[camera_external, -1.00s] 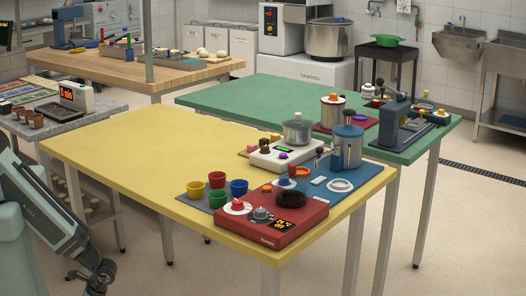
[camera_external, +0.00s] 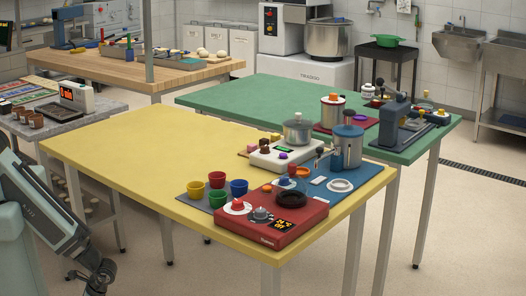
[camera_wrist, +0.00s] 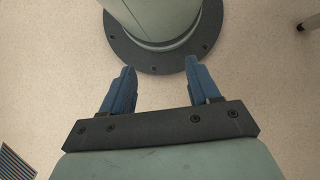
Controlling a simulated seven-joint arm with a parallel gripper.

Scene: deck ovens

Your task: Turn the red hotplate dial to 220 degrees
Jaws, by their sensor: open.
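The red hotplate (camera_external: 275,231) sits at the near right corner of the yellow table. On its top are a red dial (camera_external: 238,204) on a white disc at the left and a grey dial (camera_external: 261,214) beside it. A small dark display with orange digits (camera_external: 286,226) is at the right; I cannot read its value. A black round plate (camera_external: 291,198) lies behind. My gripper (camera_wrist: 160,82) is open and empty in the wrist view, over the floor near my own base. In the external view my arm stands at the far left, well away from the hotplate.
Several coloured cups (camera_external: 217,180) stand left of the hotplate. A white scale (camera_external: 285,154) with a pot and a blue-lidded canister (camera_external: 347,147) stand behind it. The left part of the yellow table (camera_external: 130,150) is clear. A green table (camera_external: 245,98) stands beyond.

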